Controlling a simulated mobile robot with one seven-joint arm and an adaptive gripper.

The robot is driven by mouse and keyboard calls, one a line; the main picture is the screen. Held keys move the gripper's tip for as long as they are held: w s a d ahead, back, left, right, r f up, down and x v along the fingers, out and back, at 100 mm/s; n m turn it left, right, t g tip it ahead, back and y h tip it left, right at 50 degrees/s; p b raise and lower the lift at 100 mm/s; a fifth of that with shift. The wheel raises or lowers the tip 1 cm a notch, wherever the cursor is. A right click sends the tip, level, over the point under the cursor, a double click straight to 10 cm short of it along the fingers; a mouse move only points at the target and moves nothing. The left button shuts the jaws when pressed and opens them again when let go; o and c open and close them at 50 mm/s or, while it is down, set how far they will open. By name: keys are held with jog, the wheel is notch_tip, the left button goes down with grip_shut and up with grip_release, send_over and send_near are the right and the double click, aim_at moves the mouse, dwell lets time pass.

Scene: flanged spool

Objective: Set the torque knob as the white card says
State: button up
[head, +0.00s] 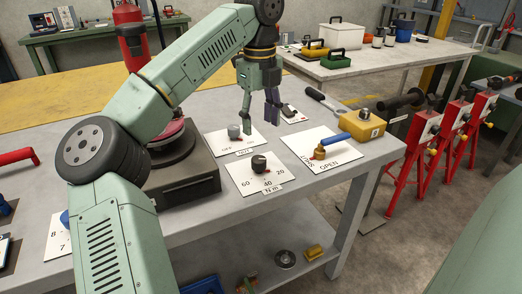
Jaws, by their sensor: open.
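The torque knob (259,163) is black and stands on a white dial plate (246,181) marked 60, 40 and 20, with an "N m" label at its front edge. A small red spot shows beside the knob, but its exact setting is too small to read. My gripper (260,112) is open and empty above the bench, behind the knob and apart from it. A white card (296,118) with small markings lies to the right behind my gripper; its writing cannot be read, and I cannot tell whether it is the task's card.
A grey knob (234,131) on another white plate stands behind the torque knob. Red stands (424,135) are beyond the bench's right edge. My arm crosses the left part.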

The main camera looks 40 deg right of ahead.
aim_at(260, 159)
notch_tip(260, 159, down, 11)
jog(key=shift+a+r+p, duration=0.1)
jog(key=shift+r+p, duration=0.05)
jog(key=shift+p, duration=0.65)
jog(key=c, duration=1.1)
jog(key=shift+c, duration=0.2)
